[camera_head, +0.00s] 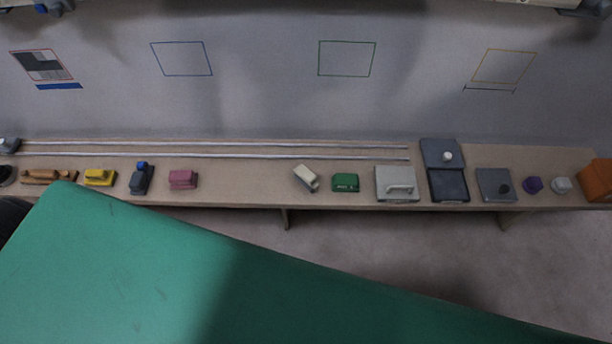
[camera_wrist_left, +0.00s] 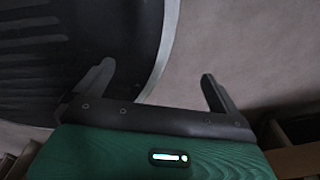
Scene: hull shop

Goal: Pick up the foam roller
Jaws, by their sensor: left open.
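I cannot tell for certain which thing is the foam roller. A small cream block-like thing (camera_head: 305,178) lies tilted on the long shelf (camera_head: 235,188), left of a green block (camera_head: 345,182). Brown rounded pieces (camera_head: 48,177) lie near the shelf's left end. My left gripper (camera_wrist_left: 158,87) shows in the left wrist view, with its two fingers wide apart and nothing between them. None of the shelf's small things can be made out in that view. My right gripper is not clearly visible.
The shelf also holds yellow (camera_head: 100,177), dark blue-topped (camera_head: 141,178) and pink (camera_head: 183,179) things, a grey handled box (camera_head: 396,184) and an orange block (camera_head: 596,181). A large green surface (camera_head: 130,270) fills the foreground. A dark curved body (camera_wrist_left: 60,50) lies beyond my left gripper.

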